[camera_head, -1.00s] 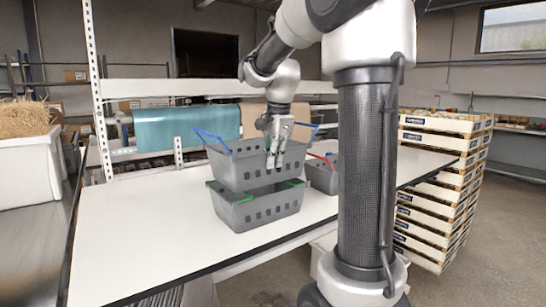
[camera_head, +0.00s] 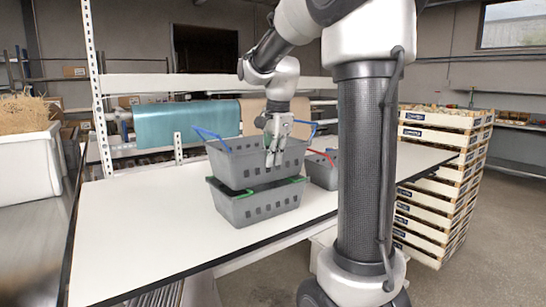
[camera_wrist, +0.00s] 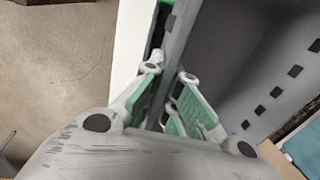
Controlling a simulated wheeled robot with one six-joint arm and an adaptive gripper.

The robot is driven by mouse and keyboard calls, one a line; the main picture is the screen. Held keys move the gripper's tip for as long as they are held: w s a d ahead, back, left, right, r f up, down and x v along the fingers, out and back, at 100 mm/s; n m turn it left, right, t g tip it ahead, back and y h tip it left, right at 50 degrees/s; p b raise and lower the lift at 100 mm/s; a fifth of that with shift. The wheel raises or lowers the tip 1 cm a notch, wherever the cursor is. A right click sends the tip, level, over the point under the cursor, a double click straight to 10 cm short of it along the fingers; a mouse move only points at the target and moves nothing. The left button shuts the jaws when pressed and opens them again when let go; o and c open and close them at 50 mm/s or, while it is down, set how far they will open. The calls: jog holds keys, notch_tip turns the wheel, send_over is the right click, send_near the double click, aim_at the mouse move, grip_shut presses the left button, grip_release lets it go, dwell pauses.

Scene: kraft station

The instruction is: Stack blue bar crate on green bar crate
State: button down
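The blue bar crate (camera_head: 238,165) is a grey perforated crate with blue bars raised at its ends. It sits level, directly above the green bar crate (camera_head: 258,208), a similar grey crate with green bars standing on the white table. A thin dark gap shows between them; I cannot tell whether they touch. My gripper (camera_head: 275,158) points down at the blue bar crate's near wall. In the wrist view, the green-padded fingers of my gripper (camera_wrist: 168,80) are on either side of the crate wall (camera_wrist: 190,30) and appear closed on it.
A grey crate with a red bar (camera_head: 320,172) stands behind and right of the stack. The white table (camera_head: 130,230) is clear to the left. A tall stack of wooden trays (camera_head: 435,185) stands beyond the table on the right. A white bin with straw (camera_head: 25,165) is at left.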

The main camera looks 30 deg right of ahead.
jog(key=c, duration=1.6)
grip_release()
jog(key=shift+o, duration=0.2)
